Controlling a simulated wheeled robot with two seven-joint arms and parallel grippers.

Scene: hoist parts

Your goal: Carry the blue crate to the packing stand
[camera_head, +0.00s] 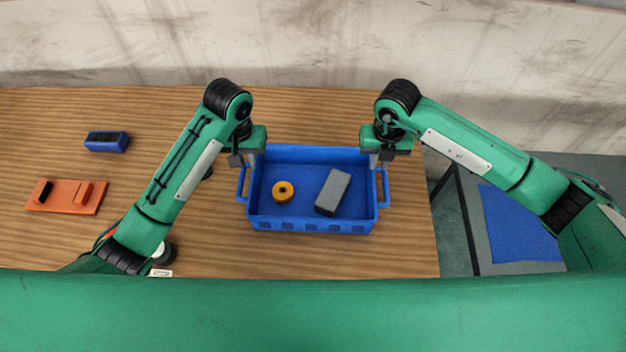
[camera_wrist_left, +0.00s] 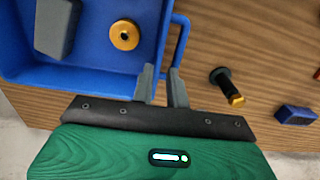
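The blue crate (camera_head: 310,223) stands on the wooden table with a yellow ring (camera_head: 283,191) and a grey block (camera_head: 333,192) inside. It has a handle at each short side. My left gripper (camera_head: 250,160) is at the left handle; in the left wrist view its fingers (camera_wrist_left: 161,88) are apart, with the handle (camera_wrist_left: 183,40) running down to between their tips. My right gripper (camera_head: 377,160) is over the right handle; its fingertips are too small to read. The packing stand (camera_head: 462,235), grey-framed with a blue top area (camera_head: 515,222), is right of the table.
A blue block (camera_head: 106,141) and an orange plate (camera_head: 67,196) lie on the table at left. A black and yellow pin (camera_wrist_left: 227,86) lies near the left handle. A gap separates table and stand. A wall runs behind.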

